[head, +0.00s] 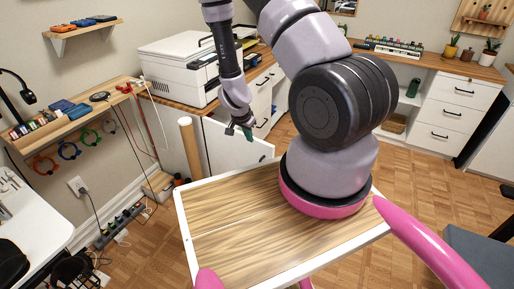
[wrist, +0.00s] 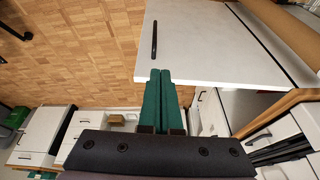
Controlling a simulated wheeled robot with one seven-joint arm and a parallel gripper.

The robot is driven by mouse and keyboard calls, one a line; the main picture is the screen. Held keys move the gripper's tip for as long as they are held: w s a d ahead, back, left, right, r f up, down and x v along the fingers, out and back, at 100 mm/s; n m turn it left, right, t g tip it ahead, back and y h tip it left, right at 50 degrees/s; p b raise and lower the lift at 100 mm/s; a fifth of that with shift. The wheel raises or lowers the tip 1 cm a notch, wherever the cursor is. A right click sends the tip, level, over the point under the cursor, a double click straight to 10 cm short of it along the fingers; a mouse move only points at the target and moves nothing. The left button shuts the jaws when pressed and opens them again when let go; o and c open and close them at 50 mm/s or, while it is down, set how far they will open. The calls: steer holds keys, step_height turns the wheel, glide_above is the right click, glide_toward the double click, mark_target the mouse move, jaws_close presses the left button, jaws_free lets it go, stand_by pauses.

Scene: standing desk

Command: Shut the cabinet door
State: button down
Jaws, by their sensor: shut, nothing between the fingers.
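The white cabinet door (head: 222,146) stands open, swung out from the cabinet under the printer. Its dark handle (head: 262,158) is near the free edge. In the wrist view the door (wrist: 225,45) fills the upper right, with the handle (wrist: 154,40) upright near its left edge. My gripper (head: 246,133) is at the door's upper edge in the head view. In the wrist view its green fingers (wrist: 160,73) are together and empty, overlapping the door's near edge beside the handle. I cannot tell whether they touch the door.
A white printer (head: 178,68) sits on the wooden counter above the cabinet. A tan roll (head: 189,148) stands left of the door. My wood-topped base is in front. White drawers (head: 448,110) stand at the right. The wooden floor (head: 408,190) is clear at the right.

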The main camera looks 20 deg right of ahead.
steer(key=s+x, duration=0.1)
steer(key=x, duration=0.2)
glide_above(265, 156)
steer(key=s+a, duration=0.2)
steer(key=a, duration=0.1)
steer(key=shift+h, duration=0.3)
step_height(265, 156, down, 9)
steer(key=shift+a+f, duration=0.1)
steer(key=shift+w+d, duration=0.5)
steer(key=shift+d, duration=0.15)
